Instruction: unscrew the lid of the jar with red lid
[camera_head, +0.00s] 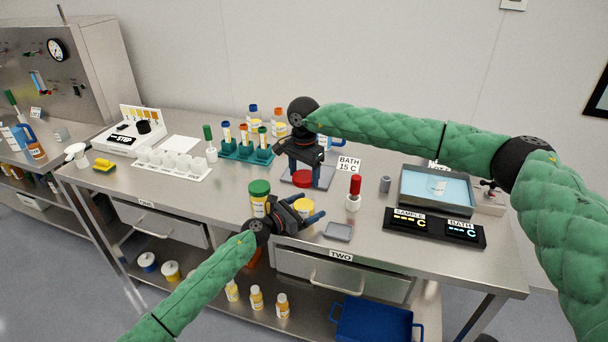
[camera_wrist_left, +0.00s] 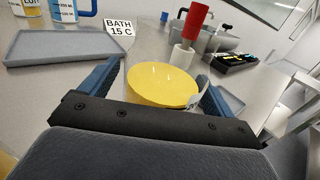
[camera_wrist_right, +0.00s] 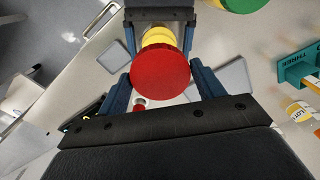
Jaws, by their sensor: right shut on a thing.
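The red lid (camera_head: 303,178) is between the fingers of my right gripper (camera_wrist_right: 162,84), which is shut on it. The lid is off the jar and held above it. The jar (camera_head: 303,207) has an open top showing yellow contents, clear in the left wrist view (camera_wrist_left: 160,84). My left gripper (camera_wrist_left: 160,78) has its fingers on both sides of the jar, with a narrow gap beside the left finger, so it looks open around it. The red lid partly covers the jar in the right wrist view.
A green-lidded jar (camera_head: 259,198) stands just left of my left gripper. A red-topped item (camera_head: 354,192), a small grey tray (camera_head: 338,232) and a display panel (camera_head: 434,228) lie to the right. The water bath (camera_head: 437,187) is behind the panel. A tube rack (camera_head: 247,148) stands at the back.

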